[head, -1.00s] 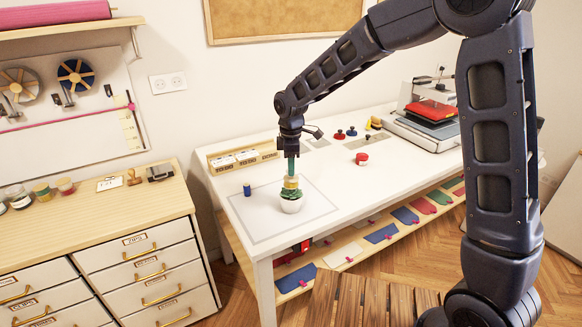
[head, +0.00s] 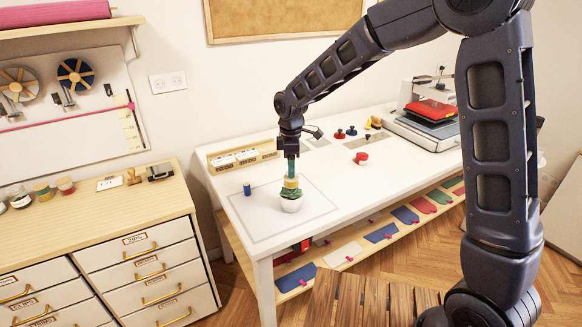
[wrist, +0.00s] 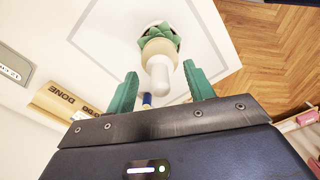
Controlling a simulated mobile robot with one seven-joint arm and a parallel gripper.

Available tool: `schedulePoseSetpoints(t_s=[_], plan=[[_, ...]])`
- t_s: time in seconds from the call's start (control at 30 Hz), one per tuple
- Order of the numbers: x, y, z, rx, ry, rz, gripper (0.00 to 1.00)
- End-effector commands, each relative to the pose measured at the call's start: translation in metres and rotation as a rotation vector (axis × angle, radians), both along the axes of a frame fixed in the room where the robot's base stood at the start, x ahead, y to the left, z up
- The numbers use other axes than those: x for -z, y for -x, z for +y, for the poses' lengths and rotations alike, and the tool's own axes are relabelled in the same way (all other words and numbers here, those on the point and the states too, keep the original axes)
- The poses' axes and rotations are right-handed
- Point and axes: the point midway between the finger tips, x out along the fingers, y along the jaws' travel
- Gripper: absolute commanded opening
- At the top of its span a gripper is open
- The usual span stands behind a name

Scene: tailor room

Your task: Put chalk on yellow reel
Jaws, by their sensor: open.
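My gripper (head: 291,176) points down over the white table, its green fingers apart. In the wrist view the gripper (wrist: 160,70) has one finger on each side of a white chalk (wrist: 158,80), with visible gaps. The chalk stands end-on towards the camera and appears to rest on a pale yellow reel (wrist: 159,47). In the head view the yellow reel (head: 291,184) sits just below the fingers, and the chalk is hidden there. The reel is on top of a green, leafy-looking piece in a white pot (head: 291,205).
A blue spool (head: 247,188) stands left of the pot. A wooden box (head: 238,156) with labels is behind it. A red item (head: 361,158) and a press (head: 430,110) are farther right. The mat (head: 270,228) in front of the pot is clear.

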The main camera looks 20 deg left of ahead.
Motion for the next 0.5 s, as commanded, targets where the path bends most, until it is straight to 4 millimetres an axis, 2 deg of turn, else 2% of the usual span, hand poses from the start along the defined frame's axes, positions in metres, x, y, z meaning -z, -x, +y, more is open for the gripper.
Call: schedulePoseSetpoints(t_s=[0.5], plan=[[-0.091, -0.001, 0.0, 0.001, -0.002, -0.002, 0.53]])
